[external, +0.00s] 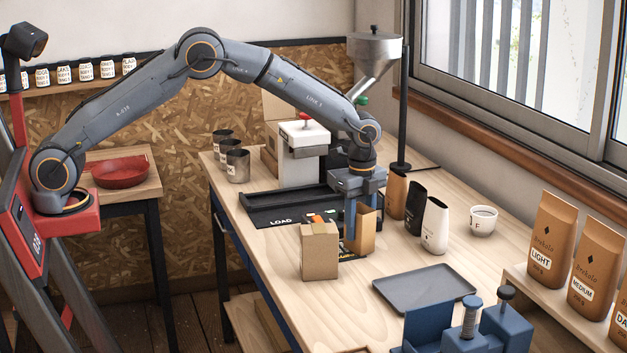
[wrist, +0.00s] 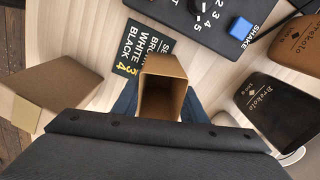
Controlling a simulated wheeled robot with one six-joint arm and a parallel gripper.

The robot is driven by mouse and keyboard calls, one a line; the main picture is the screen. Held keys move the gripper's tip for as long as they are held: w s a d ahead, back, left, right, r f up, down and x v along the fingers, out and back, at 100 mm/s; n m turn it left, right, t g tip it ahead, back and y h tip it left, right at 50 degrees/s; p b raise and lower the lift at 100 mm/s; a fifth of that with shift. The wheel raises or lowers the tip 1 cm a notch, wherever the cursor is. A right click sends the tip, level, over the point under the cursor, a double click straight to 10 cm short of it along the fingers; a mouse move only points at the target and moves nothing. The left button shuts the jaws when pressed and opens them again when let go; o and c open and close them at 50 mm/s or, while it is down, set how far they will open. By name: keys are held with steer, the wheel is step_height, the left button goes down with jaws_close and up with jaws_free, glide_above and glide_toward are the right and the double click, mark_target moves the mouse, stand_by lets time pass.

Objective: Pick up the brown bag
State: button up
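The brown bag (external: 397,195) stands upright on the table, right of my gripper and beside a black bag and a white bag. In the wrist view its printed face (wrist: 298,42) shows at the upper right, outside the fingers. My gripper (external: 362,222) points straight down, with its blue fingers on either side of a small open-topped brown carton (external: 366,230). The wrist view shows the carton (wrist: 163,90) between the fingers, empty as far as I can see. Whether the fingers press on it or stand slightly apart, I cannot tell.
A closed cardboard box (external: 319,250) stands left of the carton. The black bag (external: 415,208), white bag (external: 435,226) and a cup (external: 482,220) are to the right. A grey tray (external: 424,288) lies in front. A black panel (external: 290,208) lies behind.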

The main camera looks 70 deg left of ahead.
steer(key=shift+c, duration=1)
steer(key=shift+r, duration=0.15)
